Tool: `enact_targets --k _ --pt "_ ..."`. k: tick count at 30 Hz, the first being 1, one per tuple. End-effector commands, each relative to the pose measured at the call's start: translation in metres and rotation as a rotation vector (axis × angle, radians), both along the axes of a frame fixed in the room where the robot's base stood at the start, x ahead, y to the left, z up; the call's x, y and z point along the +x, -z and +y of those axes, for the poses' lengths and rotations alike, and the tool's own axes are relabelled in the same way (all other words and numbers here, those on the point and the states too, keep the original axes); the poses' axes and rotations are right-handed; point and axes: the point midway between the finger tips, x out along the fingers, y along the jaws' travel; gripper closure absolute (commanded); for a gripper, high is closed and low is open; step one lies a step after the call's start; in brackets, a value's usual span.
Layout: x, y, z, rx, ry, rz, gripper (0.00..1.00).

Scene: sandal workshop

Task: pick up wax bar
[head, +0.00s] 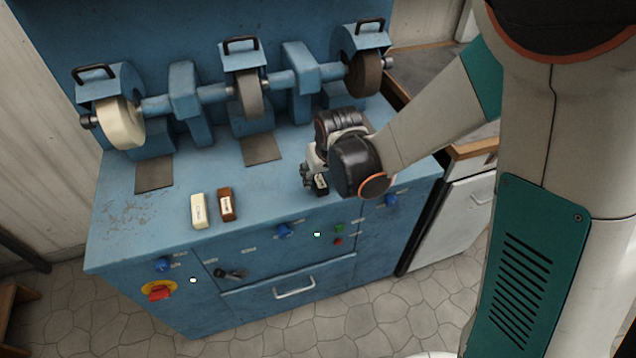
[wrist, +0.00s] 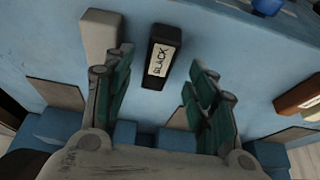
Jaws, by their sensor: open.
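A black wax bar (wrist: 161,57) with a white label reading BLACK lies on the blue bench top in the wrist view. In the head view the black bar (head: 321,185) shows partly below my gripper, near the bench's front edge. My gripper (head: 314,174) is above it, and its fingers hide part of the bar. In the wrist view my gripper (wrist: 157,72) is open, with one finger on each side of the bar and gaps between. A cream bar (head: 199,211) and a brown bar (head: 226,204) lie side by side further left.
A pale grey-beige block (wrist: 98,35) lies beside the black bar in the wrist view, close to one finger. The grinding wheels (head: 248,93) and their shaft stand behind. Knobs and a drawer (head: 294,288) are on the front panel. Bench between brown bar and gripper is clear.

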Motion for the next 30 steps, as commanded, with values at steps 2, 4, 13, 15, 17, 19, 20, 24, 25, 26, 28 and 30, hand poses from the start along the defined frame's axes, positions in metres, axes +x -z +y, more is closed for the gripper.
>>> enact_targets --k 2,4,13,15,17,19,20,24,25,26,28,30 --pt "0.006 0.016 0.0 0.0 0.0 0.0 0.48" --pt "0.009 0.024 0.001 0.0 0.0 0.0 0.48" --pt "0.011 0.027 0.002 0.0 0.001 0.0 0.48" --pt "0.011 0.027 0.002 0.0 0.001 0.0 0.64" --pt "0.011 0.027 0.002 0.0 0.001 0.0 0.78" --pt "0.011 0.027 0.002 0.0 0.001 0.0 0.94" --pt "0.011 0.027 0.002 0.0 0.001 0.0 0.96" --pt "0.011 0.027 0.002 0.0 0.001 0.0 0.96" --pt "0.011 0.027 0.002 0.0 0.001 0.0 0.96" --pt "0.011 0.027 0.002 0.0 0.001 0.0 0.96" --pt "0.011 0.027 0.002 0.0 0.001 0.0 0.96" --pt "0.011 0.026 0.002 0.0 0.001 0.0 0.96"
